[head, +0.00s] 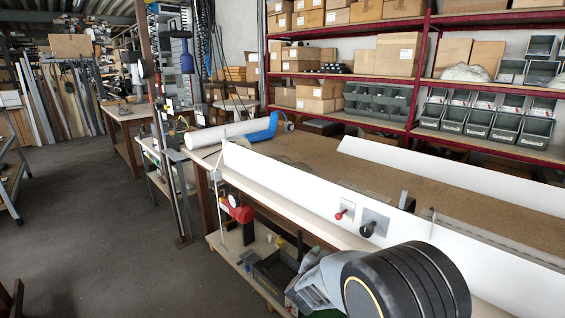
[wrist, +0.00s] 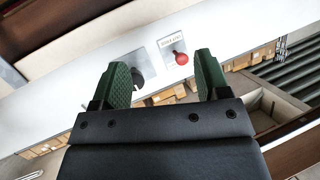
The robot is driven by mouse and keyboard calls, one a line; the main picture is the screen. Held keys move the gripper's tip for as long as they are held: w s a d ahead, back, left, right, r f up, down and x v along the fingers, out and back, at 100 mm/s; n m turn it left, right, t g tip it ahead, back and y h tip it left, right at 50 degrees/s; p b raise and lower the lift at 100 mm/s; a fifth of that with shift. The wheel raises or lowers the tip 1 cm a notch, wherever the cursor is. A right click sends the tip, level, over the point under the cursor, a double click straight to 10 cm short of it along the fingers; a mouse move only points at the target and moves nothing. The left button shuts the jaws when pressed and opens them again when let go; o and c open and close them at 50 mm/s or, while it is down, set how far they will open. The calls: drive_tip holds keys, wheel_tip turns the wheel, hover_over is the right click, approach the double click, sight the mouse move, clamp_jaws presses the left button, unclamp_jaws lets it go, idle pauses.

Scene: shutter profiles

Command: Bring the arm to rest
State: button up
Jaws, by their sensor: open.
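My gripper (wrist: 163,62) shows in the wrist view with its two green-padded fingers spread apart and nothing held between them. Beyond the fingers is a white panel (wrist: 75,95) with a red knob (wrist: 181,58) on a labelled plate and a black knob (wrist: 138,76), partly hidden by the left finger. I cannot tell how far the fingertips are from the panel. In the head view, part of my arm (head: 405,280) shows at the lower right, in front of the long white panel (head: 285,185).
In the head view, a long workbench (head: 310,160) carries a white roll (head: 217,133) and a blue item (head: 262,130). Red-framed shelves (head: 345,75) with cartons and bins stand behind. A lower shelf below holds loose items. The floor (head: 85,200) at left is mostly clear.

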drive_tip(key=s+a+f+n+g+y, duration=0.2)
drive_tip(key=a+n+y, duration=0.1)
drive_tip(key=a+y, duration=0.3)
drive_tip(key=s+a+r+n+g+y+p, duration=0.2)
drive_tip(key=s+n+g+y, duration=0.25)
drive_tip(key=s, duration=0.45)
drive_tip(key=s+d+r+g+h+p, duration=0.2)
drive_tip(key=s+d+r+p, duration=0.3)
drive_tip(key=s+d+r, duration=0.4)
drive_tip(key=s+r+h, duration=0.1)
drive_tip(key=s+r, duration=0.2)
drive_tip(key=s, duration=0.1)
drive_tip(key=shift+d+r+n+g, duration=0.2)
drive_tip(key=shift+n+g, duration=0.15)
drive_tip(key=shift+h, duration=0.25)
drive_tip(key=shift+c, duration=0.4)
